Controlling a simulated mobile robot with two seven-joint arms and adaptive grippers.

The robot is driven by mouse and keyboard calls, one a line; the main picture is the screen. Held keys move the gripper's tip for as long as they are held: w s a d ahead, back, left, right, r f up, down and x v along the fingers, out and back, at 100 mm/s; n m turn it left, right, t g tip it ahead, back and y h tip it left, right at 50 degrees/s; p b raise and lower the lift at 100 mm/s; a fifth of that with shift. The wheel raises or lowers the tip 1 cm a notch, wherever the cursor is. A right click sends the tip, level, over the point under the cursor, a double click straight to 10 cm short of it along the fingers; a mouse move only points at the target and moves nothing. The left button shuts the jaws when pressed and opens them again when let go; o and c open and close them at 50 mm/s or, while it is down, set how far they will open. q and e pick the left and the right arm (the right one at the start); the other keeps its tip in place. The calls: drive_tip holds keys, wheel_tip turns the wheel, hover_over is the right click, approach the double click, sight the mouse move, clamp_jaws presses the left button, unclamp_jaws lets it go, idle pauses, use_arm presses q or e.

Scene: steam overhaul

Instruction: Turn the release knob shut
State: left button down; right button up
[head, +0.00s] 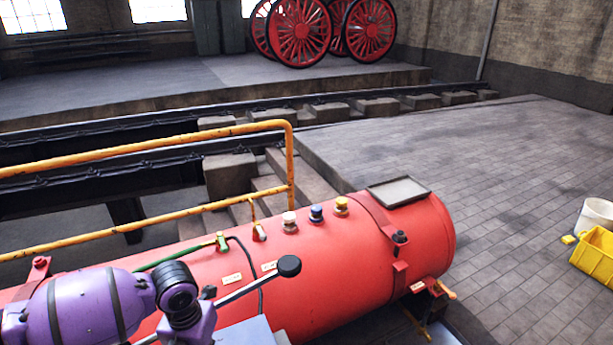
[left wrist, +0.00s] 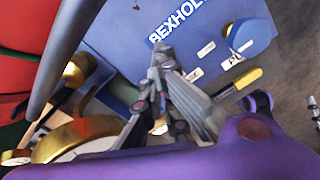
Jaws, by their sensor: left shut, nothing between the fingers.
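In the head view only my purple left arm shows at the lower left. Part of a blue-grey box (head: 247,334) shows at the bottom edge. My right gripper is not in view.
A red boiler (head: 330,262) lies across the front, with coloured caps on top. A lever with a black ball end (head: 289,265) rises before it. A yellow railing (head: 180,140) stands behind. Brass fittings (left wrist: 75,140) and a yellow handle (left wrist: 240,82) lie near my left gripper.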

use_arm(q)
drive_tip(key=shift+f, duration=0.75)
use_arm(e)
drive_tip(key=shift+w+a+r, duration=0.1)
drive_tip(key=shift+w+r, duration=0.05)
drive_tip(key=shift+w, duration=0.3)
use_arm(q)
drive_tip(key=shift+s+f, duration=0.15)
drive_tip(key=shift+s, duration=0.05)
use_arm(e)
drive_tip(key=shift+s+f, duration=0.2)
use_arm(q)
drive_tip(key=shift+s, duration=0.1)
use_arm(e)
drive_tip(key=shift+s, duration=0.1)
use_arm(q)
drive_tip(key=shift+a+f, duration=0.1)
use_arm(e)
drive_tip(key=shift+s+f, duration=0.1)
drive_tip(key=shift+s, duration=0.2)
use_arm(q)
drive_tip(key=shift+d+p, duration=0.35)
drive_tip(key=shift+p, duration=0.05)
drive_tip(key=shift+d+p, duration=0.3)
drive_tip(key=shift+p, duration=0.05)
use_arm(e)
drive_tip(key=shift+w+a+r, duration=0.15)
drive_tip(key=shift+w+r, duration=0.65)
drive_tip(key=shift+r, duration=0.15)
